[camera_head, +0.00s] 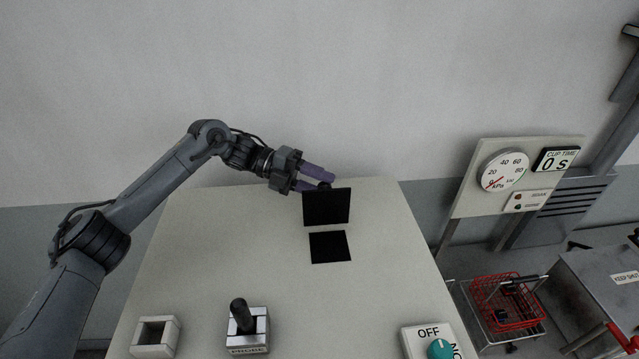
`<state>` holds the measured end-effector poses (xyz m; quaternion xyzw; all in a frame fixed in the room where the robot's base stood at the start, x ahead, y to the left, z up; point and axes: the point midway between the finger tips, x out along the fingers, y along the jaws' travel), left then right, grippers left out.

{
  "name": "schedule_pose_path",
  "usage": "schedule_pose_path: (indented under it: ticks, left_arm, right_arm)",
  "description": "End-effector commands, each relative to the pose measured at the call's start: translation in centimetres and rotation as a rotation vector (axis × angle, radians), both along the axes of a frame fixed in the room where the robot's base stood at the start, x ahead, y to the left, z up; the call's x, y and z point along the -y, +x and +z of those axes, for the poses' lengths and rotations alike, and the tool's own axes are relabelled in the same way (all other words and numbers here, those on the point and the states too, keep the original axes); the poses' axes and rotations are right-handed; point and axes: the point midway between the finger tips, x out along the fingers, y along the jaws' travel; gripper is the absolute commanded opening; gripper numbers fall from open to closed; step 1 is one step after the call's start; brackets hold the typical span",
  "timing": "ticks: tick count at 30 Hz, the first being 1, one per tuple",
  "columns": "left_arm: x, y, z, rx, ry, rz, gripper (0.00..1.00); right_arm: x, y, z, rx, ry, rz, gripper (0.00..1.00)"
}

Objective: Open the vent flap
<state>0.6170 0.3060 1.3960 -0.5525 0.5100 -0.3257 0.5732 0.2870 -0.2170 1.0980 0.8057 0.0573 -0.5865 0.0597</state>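The vent flap (326,208) is a black square panel standing raised behind a black square opening (330,246) in the pale table. A small dark knob (324,186) shows at the flap's top edge. My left gripper (325,183) reaches in from the left, its two purple fingers parted, with the tips at the knob. I cannot tell whether the fingers press on the knob or are just around it. My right gripper is not in view.
On the pale table (220,260) stand an empty square holder (155,336), a black-handled lever (240,318) and a teal OFF/ON knob (439,349). Right of the table are a gauge panel (478,205) and a red basket (505,300). The table's middle left is clear.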

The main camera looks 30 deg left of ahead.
Motion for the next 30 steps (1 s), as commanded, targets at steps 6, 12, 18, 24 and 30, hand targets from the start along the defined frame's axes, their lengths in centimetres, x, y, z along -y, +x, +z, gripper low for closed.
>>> schedule_pose_path:
  ticks: [6, 12, 18, 24, 30]
  left_arm:
    - [0.0, 0.0, 0.0, 0.0, 0.0, -0.001, 0.58]
    - [0.0, 0.0, 0.0, 0.0, 0.001, -0.001, 0.58]
    - [-1.3, -0.3, 0.1, 0.001, 0.002, 0.0, 0.58]
    - [-4.5, -1.2, 0.9, 0.002, 0.002, 0.003, 0.58]
    - [-7.5, -2.1, 1.8, 0.002, 0.001, 0.004, 0.58]
  right_arm:
    - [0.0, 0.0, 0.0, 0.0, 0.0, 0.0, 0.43]
    - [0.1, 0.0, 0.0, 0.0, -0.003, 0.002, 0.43]
    - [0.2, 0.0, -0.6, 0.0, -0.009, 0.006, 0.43]
    - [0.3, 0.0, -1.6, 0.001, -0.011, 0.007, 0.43]
    - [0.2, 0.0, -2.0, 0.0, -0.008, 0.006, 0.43]
